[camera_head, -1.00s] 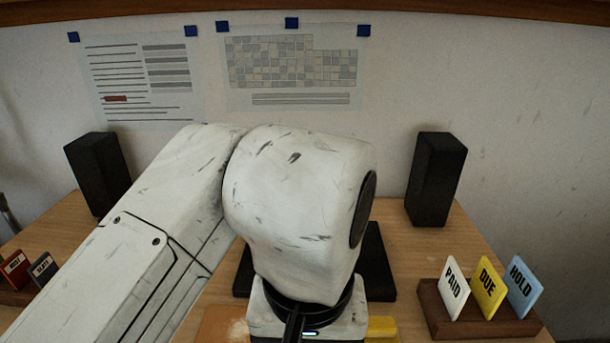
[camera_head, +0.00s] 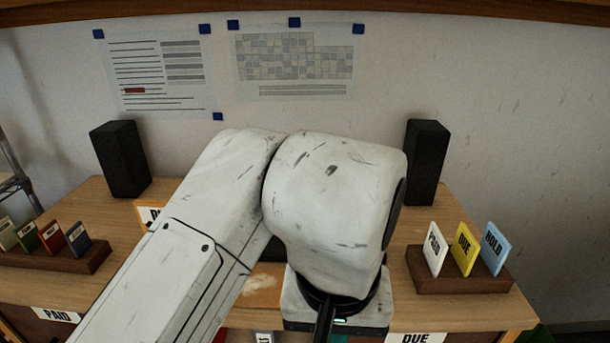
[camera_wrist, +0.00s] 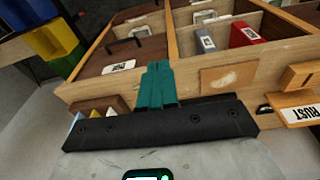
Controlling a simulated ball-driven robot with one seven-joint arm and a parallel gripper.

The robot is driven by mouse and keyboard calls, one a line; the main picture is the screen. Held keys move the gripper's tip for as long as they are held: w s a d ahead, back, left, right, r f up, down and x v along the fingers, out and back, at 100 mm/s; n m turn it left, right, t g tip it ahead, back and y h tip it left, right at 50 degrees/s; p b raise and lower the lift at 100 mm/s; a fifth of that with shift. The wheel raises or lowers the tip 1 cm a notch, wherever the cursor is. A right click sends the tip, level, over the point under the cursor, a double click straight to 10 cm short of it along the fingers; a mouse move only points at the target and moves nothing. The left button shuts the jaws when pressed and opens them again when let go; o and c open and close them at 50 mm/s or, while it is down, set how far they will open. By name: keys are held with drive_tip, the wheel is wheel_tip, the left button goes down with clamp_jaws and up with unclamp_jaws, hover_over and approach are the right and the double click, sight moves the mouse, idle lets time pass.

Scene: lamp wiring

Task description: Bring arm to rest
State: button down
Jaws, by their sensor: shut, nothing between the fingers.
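My white arm fills the middle of the head view and hides part of the wooden desk (camera_head: 420,275). In the wrist view my gripper (camera_wrist: 157,68) shows as two teal fingers together on a dark bar. It is shut and holds nothing.
Two black speakers (camera_head: 120,160) (camera_head: 427,160) stand on the desk. A holder (camera_head: 460,278) with PAID, DUE and HOLD cards is at the right. Another card rack (camera_head: 60,259) is at the left. Coloured bins (camera_wrist: 40,40) show in the wrist view.

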drive_tip(key=w+d+f+m+t+h, duration=0.1)
drive_tip(key=w+d+f+t+h, duration=0.2)
drive_tip(key=d, duration=0.8)
drive_tip(key=w+d+f+t+h, duration=0.1)
drive_tip(key=w+d+f, duration=0.3)
drive_tip(key=d, duration=0.8)
drive_tip(key=s+d+f+n, duration=0.1)
drive_tip(key=s+d+f, duration=0.4)
drive_tip(key=f, duration=0.4)
drive_tip(key=s+a+f+g+y, duration=0.2)
drive_tip(key=s+f, duration=0.6)
drive_tip(key=s, duration=0.1)
drive_tip(key=s+a+f+g+y, duration=0.2)
drive_tip(key=s+f, duration=0.7)
drive_tip(key=s, duration=0.1)
drive_tip(key=shift+s+n+g, duration=0.25)
drive_tip(key=shift+n+g, duration=0.05)
